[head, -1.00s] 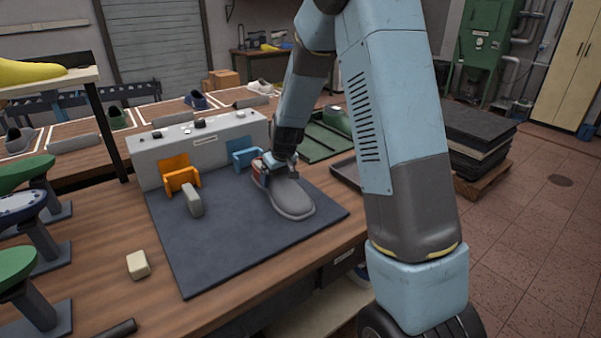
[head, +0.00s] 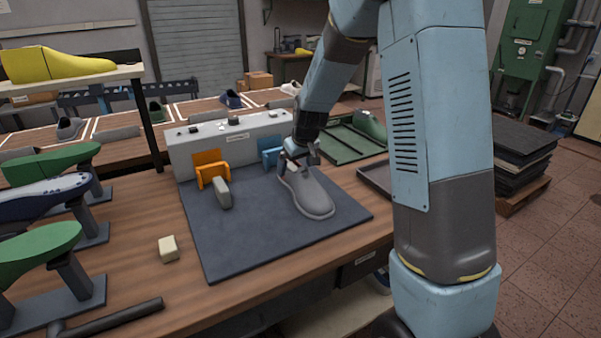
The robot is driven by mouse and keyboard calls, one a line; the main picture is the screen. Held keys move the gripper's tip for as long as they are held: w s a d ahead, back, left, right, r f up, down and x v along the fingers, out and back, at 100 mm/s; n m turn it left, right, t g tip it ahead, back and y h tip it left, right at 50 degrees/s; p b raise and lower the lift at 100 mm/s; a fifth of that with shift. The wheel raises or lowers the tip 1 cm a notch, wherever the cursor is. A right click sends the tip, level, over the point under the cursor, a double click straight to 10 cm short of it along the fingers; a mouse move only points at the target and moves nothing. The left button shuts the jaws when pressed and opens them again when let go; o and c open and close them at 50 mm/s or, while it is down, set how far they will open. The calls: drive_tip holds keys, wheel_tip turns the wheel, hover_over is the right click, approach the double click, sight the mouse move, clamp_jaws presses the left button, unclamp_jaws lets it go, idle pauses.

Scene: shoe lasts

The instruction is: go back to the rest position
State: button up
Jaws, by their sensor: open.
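My gripper (head: 302,160) is open at the end of my blue-grey arm. It is over the heel end of a grey shoe (head: 312,195). Whether the fingers touch the shoe is too small to tell, and the gripper hides part of the heel. The shoe lies on a dark mat (head: 260,250) on the wooden bench, its toe toward the front right.
A grey fixture block (head: 205,150) with an orange bracket (head: 211,168) and a blue bracket (head: 271,157) stands behind the mat. Green lasts (head: 40,250) on stands are at left.

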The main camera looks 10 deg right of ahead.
drive_tip(key=shift+s+a+r, duration=0.15)
drive_tip(key=shift+s+r, duration=0.1)
drive_tip(key=shift+r, duration=0.4)
drive_tip(key=shift+r, duration=0.1)
drive_tip(key=s+d+r+m, duration=0.1)
drive_tip(key=s+d+r, duration=0.1)
drive_tip(key=s+r, duration=0.55)
drive_tip(key=s+d+r+m, duration=0.1)
drive_tip(key=s+d+r, duration=0.1)
drive_tip(key=s+r, duration=0.55)
drive_tip(key=s+d+r+m, duration=0.1)
drive_tip(key=s, duration=0.9)
drive_tip(key=s+d+r+m+t+h, duration=0.1)
drive_tip(key=s+d+r, duration=0.1)
drive_tip(key=s, duration=0.9)
drive_tip(key=shift+r, duration=0.3)
drive_tip(key=shift+d, duration=0.15)
drive_tip(key=shift+c, duration=0.4)
